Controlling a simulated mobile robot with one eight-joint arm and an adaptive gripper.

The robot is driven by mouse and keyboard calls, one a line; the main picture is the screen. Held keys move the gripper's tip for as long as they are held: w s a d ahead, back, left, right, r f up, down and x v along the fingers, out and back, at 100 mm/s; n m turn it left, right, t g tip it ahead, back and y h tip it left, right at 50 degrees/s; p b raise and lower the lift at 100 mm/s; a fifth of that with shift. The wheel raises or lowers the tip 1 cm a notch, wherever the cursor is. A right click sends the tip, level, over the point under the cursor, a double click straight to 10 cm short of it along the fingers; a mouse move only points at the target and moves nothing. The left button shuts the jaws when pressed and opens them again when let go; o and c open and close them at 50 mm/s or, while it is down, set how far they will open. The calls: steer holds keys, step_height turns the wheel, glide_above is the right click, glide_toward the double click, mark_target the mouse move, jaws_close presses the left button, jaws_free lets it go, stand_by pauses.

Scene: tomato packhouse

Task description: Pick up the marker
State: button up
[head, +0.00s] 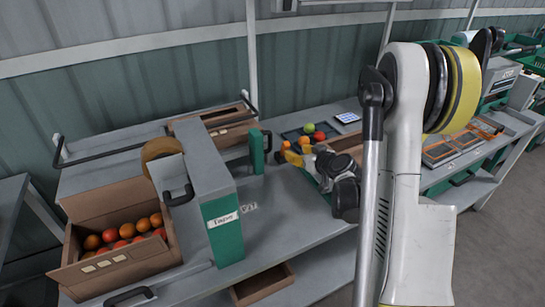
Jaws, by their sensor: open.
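I cannot make out a marker anywhere in the head view; it may be hidden or too small to see. My gripper (316,160) is at the end of my arm, low over the grey worktable (283,205). It is open, beside some yellow-orange items (292,157), and my arm's dark wrist hides part of it. I cannot tell whether it touches anything.
A dark tray (291,135) holds red, green and orange fruit behind my gripper. A cardboard box (118,263) of tomatoes stands at left, beside a grey-green machine (222,215). Another box (213,128) is at the back. Orange-framed trays (440,153) lie at right.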

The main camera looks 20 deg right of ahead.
mark_target(287, 148)
steer(key=b+x, duration=0.1)
steer(key=x, duration=0.2)
steer(key=b+x, duration=0.1)
steer(key=x, duration=0.3)
steer(key=b+x, duration=0.2)
steer(key=x, duration=0.2)
steer(key=shift+d+f, duration=0.15)
steer(key=shift+d, duration=0.1)
jaws_close()
